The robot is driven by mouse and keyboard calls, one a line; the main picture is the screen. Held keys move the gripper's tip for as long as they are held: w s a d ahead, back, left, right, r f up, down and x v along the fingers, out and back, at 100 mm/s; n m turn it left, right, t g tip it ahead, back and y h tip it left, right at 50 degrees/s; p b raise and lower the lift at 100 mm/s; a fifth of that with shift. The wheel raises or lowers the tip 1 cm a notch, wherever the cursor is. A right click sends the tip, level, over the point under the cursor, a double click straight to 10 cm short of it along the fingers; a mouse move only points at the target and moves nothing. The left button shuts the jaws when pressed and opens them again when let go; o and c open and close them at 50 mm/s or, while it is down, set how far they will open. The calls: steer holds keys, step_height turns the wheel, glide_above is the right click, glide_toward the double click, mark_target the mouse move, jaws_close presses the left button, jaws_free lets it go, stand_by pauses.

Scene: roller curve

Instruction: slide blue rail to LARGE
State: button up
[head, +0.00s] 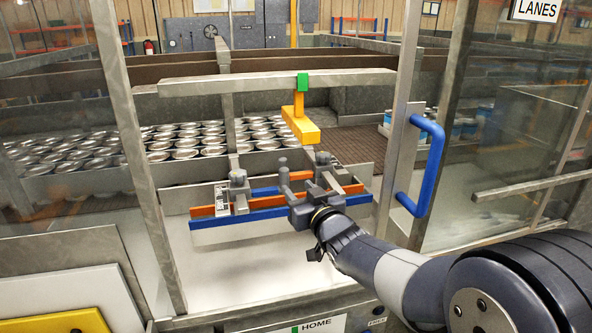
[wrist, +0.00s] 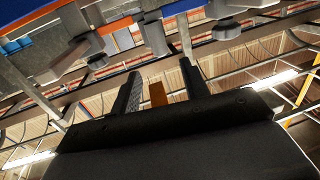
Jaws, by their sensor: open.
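The blue rail (head: 240,217) runs across the front of the guide assembly in the head view, with an orange rail (head: 207,210) just behind it. In the wrist view a blue strip (wrist: 32,32) shows at the top left. My gripper (head: 300,188) is at the right half of the rails, hiding part of them. Its fingers stand apart with nothing held between them in the wrist view (wrist: 160,82). Grey clamps with knobs, one at left (head: 238,180) and one at right (head: 324,172), sit on the rails. A small marked plate (head: 222,198) is by the left clamp; its text is unreadable.
Upright frame posts and a door with a blue handle (head: 432,165) stand at the right, close to my arm. A yellow block (head: 300,125) hangs from a grey crossbar (head: 265,84) above the rails. Several cans (head: 185,143) fill the conveyor behind. A HOME label (head: 315,326) is below.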

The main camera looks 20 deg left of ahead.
mark_target(286, 175)
steer(key=p+x, duration=0.3)
steer(key=x, duration=0.7)
steer(key=shift+d, duration=0.1)
jaws_close()
steer(key=shift+f, duration=0.1)
stand_by(0.3)
